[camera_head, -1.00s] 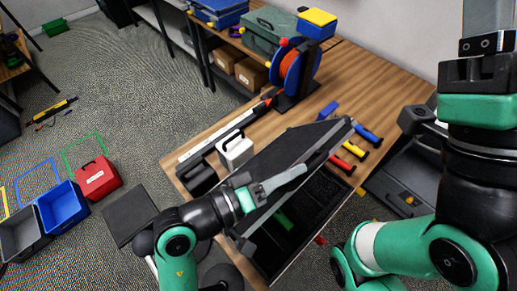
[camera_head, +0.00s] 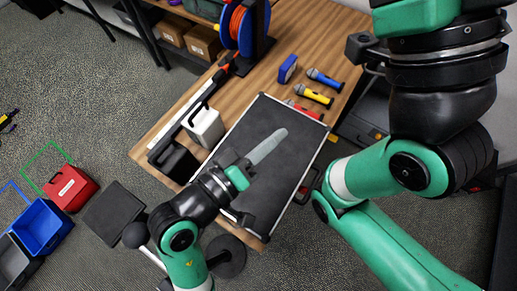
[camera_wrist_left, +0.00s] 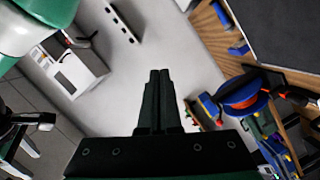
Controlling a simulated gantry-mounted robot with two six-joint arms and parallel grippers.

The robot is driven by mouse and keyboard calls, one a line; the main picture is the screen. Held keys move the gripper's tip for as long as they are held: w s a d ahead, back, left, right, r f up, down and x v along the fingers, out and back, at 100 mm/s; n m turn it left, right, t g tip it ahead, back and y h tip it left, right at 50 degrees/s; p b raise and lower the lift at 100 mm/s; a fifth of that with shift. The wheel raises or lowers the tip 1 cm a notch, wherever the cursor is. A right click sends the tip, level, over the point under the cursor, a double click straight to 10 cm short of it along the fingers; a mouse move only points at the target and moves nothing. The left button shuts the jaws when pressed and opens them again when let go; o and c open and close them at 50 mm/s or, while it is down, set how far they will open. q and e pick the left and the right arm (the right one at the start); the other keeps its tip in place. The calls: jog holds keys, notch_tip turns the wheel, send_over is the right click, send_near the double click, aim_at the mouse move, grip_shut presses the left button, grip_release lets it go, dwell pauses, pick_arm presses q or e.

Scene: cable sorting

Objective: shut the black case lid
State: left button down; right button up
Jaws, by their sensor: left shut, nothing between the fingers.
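The black case (camera_head: 259,183) lies on the wooden table, with its flat dark lid framed by a light metal edge. The lid lies down over the case and hides its inside; whether a thin gap is left at the edge I cannot tell.
Blue, yellow and red-handled tools (camera_head: 314,96) lie beyond the case. A white box (camera_head: 206,127) and a small black box (camera_head: 173,161) stand left of it. A cable reel (camera_head: 240,27) stands at the back. Red (camera_head: 70,187) and blue (camera_head: 42,229) bins are on the floor.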

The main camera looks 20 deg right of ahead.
pick_arm(q)
jog(key=s+a+r+p, duration=0.1)
jog(key=s+a+r, duration=0.4)
jog(key=s+a, duration=0.1)
jog(key=shift+a+p, duration=0.4)
jog(key=shift+a, duration=0.4)
pick_arm(e)
notch_tip(320, 180, up, 3)
jog(key=shift+f, duration=0.1)
